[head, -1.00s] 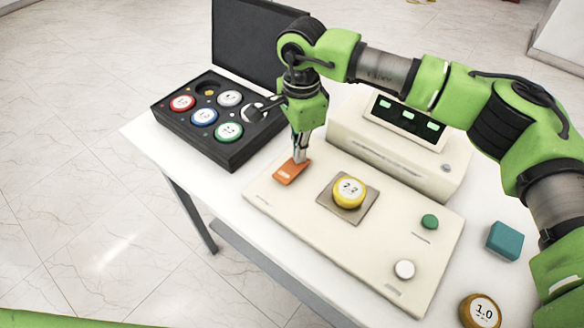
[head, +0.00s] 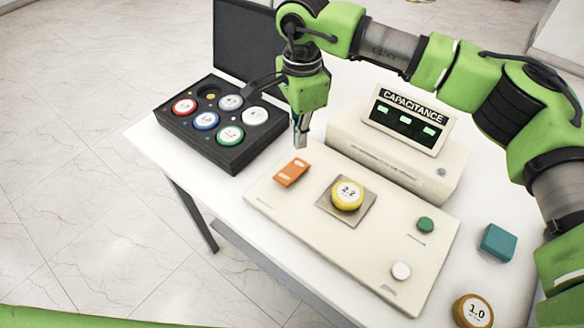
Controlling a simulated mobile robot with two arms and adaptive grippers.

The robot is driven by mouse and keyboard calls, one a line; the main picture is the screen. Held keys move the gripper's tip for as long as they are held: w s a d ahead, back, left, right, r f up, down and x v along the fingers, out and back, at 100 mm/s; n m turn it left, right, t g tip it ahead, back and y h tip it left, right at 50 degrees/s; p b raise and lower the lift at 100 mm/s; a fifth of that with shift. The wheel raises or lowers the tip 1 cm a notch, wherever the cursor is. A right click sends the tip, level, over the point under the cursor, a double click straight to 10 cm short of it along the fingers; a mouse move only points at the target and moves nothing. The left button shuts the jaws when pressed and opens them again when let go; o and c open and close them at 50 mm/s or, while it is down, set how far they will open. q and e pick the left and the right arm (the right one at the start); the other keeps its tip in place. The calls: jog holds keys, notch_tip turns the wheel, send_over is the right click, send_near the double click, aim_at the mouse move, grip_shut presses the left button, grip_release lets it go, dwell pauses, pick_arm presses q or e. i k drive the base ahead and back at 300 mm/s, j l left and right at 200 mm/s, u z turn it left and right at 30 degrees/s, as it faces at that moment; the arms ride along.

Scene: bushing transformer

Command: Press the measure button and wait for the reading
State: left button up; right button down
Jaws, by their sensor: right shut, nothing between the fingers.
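The cream measuring panel (head: 290,222) lies on the table. It carries an orange rocker-like piece (head: 291,172) at its left end, a green round button (head: 425,225) and a white round button (head: 401,271) at its right end. Any lettering by them is too small to read, so I cannot tell which is the measure button. A yellow disc marked 2.2 (head: 347,195) sits on the square metal plate (head: 330,209). The CAPACITANCE display (head: 405,121) shows several short green marks. My right gripper (head: 300,143) is shut and empty, above and behind the orange piece, apart from it. My left gripper is not in view.
An open black case (head: 226,158) with several coloured discs stands at the left. A teal block (head: 497,242) and a yellow disc marked 1.0 (head: 473,311) lie right of the panel. My right arm passes above and behind the display box (head: 390,160).

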aim_at(425, 224)
jog(key=k, duration=1.5)
